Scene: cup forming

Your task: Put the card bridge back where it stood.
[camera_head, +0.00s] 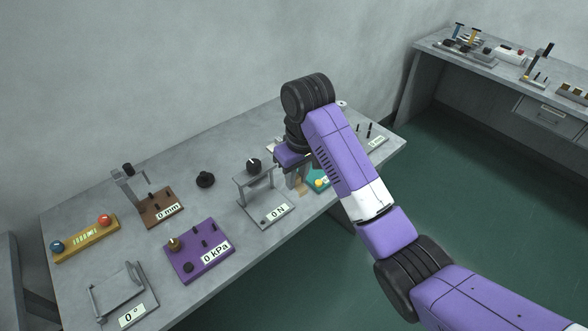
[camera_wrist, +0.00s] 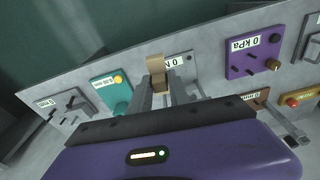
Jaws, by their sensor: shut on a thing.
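My gripper (camera_head: 296,174) is over the bench's right half in the head view, pointing down. In the wrist view, my gripper (camera_wrist: 159,90) is shut on a small tan folded piece, which I take to be the card bridge (camera_wrist: 155,64). The bridge sticks out beyond the fingertips, with its lower part between the fingers. In the head view only a bit of tan (camera_head: 301,190) shows below the gripper. Whether it touches the bench cannot be told. The spot where it stood cannot be made out.
The grey 0 N stand (camera_head: 268,207) is just left of the gripper, and a teal fixture with a yellow knob (camera_head: 319,183) just right. A purple 0 kPa plate (camera_head: 199,251), a brown 0 mm fixture (camera_head: 161,207) and a black knob (camera_head: 205,179) stand farther left. Bare bench (camera_head: 225,160) lies behind.

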